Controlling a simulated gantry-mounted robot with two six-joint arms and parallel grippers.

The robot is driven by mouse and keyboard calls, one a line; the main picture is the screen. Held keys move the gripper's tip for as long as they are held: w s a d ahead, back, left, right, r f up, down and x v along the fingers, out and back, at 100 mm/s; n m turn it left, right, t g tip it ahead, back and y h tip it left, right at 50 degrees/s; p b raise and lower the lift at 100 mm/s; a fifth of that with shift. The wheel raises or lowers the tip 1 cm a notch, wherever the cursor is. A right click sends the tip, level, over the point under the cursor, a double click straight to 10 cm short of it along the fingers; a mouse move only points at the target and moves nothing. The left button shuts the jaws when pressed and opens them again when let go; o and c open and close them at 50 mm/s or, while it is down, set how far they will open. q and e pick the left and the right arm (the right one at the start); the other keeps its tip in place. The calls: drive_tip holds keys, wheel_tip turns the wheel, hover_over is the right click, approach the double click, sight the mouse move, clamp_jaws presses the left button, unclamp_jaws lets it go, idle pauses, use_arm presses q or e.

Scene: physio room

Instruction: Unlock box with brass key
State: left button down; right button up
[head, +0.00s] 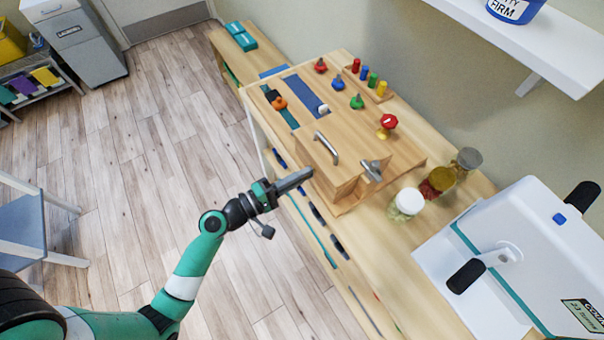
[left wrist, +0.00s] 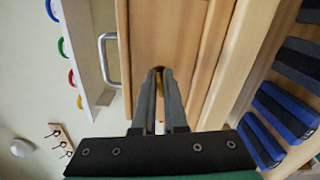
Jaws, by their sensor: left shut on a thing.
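A light wooden box (head: 345,190) with a metal handle (head: 327,148) and a silver lever-like fitting (head: 374,170) stands on the wooden cabinet. My left gripper (head: 307,174) comes in from the left, with its fingertips at the box's front left side. In the left wrist view the gripper (left wrist: 160,75) points at a wooden panel (left wrist: 168,32), with the handle (left wrist: 108,62) to its left. Its fingers are shut on a small brass-coloured piece (left wrist: 158,102), probably the brass key, mostly hidden between them. I cannot tell whether it touches the lock. My right gripper is out of view.
Coloured knobs and pegs (head: 365,80) are at the back of the cabinet top. Several lidded jars (head: 408,202) stand right of the box, near a white machine (head: 520,250). A white shelf (head: 530,40) overhangs at upper right.

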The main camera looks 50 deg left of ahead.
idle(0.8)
use_arm(q)
drive_tip(key=c, duration=1)
unclamp_jaws()
drive_tip(key=shift+s, duration=0.1)
